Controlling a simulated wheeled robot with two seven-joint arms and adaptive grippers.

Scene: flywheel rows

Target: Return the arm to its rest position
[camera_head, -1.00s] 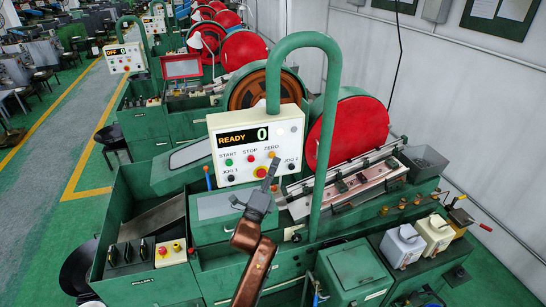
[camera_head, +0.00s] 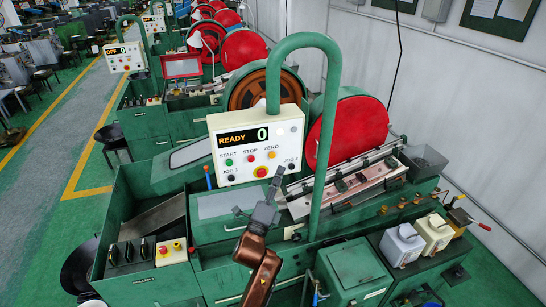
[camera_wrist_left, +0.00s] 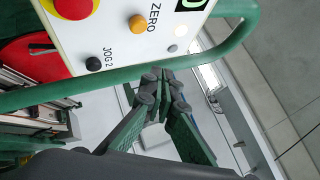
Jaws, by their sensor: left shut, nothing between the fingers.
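My left gripper (camera_head: 278,174) is shut and empty in the head view. Its brown arm rises from the bottom of the picture. The fingertips overlap the lower right of the white control panel (camera_head: 242,172) in this view, close to the red knob (camera_head: 260,172); whether they touch it cannot be told here. In the left wrist view the closed fingers (camera_wrist_left: 163,82) point toward the panel (camera_wrist_left: 110,30), and a gap seems to lie between them and the buttons. The display reads READY and 0. My right gripper is not in view.
A green tube frame (camera_head: 333,110) arches over the panel and passes just right of my gripper. A rail assembly (camera_head: 352,184) lies to the right, before a red wheel (camera_head: 358,130). A green lidded box (camera_head: 354,265) stands at lower right. Open floor (camera_head: 45,215) is at left.

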